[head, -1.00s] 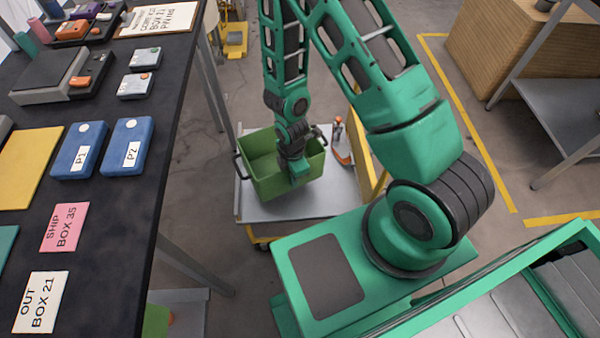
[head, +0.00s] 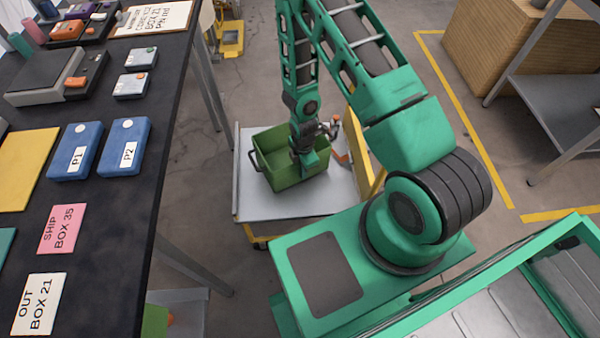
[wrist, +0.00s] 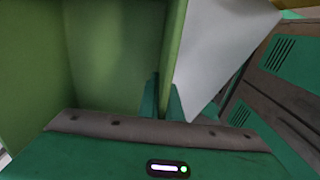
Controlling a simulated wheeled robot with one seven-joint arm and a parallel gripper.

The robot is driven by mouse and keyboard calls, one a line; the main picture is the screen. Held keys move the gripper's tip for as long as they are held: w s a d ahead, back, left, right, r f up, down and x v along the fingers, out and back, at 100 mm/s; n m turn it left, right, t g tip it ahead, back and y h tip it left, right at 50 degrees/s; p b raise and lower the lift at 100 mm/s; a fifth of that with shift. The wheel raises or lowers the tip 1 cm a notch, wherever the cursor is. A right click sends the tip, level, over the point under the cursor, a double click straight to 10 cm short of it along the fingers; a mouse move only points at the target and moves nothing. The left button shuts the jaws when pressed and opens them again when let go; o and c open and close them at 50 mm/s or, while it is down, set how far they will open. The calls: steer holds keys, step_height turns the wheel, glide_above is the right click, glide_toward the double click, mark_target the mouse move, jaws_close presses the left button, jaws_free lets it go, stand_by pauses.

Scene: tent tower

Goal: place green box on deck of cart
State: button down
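The green box (head: 268,160), an open bin with dark side handles, is upright at the cart (head: 255,205), over its grey deck. I cannot tell whether its base touches the deck. My gripper (head: 312,168) is at the box's near right wall. In the wrist view my gripper (wrist: 165,105) has one finger on each side of the green box wall (wrist: 173,45) and is shut on it. The grey deck (wrist: 215,50) shows beyond that wall.
An orange-topped item (head: 340,148) stands at the deck's right, close to the box. The dark worktable (head: 120,220) is left of the cart. A wooden crate (head: 500,50) and grey shelf (head: 560,110) are at right.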

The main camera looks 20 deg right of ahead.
steer(key=shift+f, duration=0.45)
steer(key=c, duration=2)
jaws_free()
steer(key=shift+f, duration=0.1)
